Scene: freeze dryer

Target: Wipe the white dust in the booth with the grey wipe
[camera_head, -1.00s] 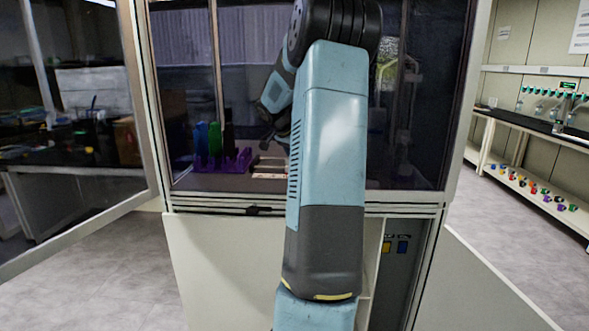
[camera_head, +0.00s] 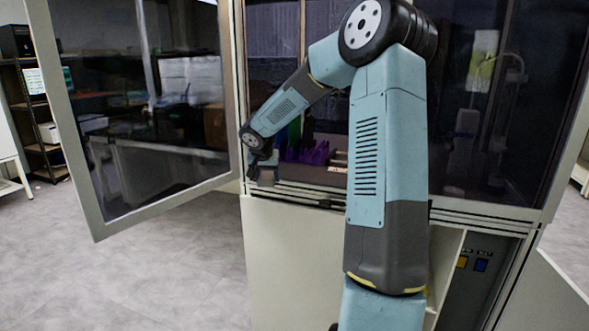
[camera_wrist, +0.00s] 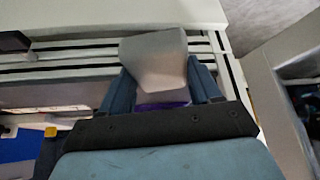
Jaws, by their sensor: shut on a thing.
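My gripper (camera_head: 256,168) is at the front left of the booth (camera_head: 390,208), by the sill next to the open door. In the wrist view my gripper (camera_wrist: 160,85) is shut on the grey wipe (camera_wrist: 155,60), which sticks out beyond the fingers as a pale, folded piece. A strip of purple shows just below the wipe, between the fingers. I cannot make out the white dust in either view; my arm covers part of the booth's inside.
The glass door (camera_head: 160,195) stands open on the left. A purple rack (camera_head: 308,153) stands inside the booth, with a green item (camera_head: 295,130) beside my forearm. A pale flat thing (camera_head: 338,160) lies right of the rack. The floor at left is clear.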

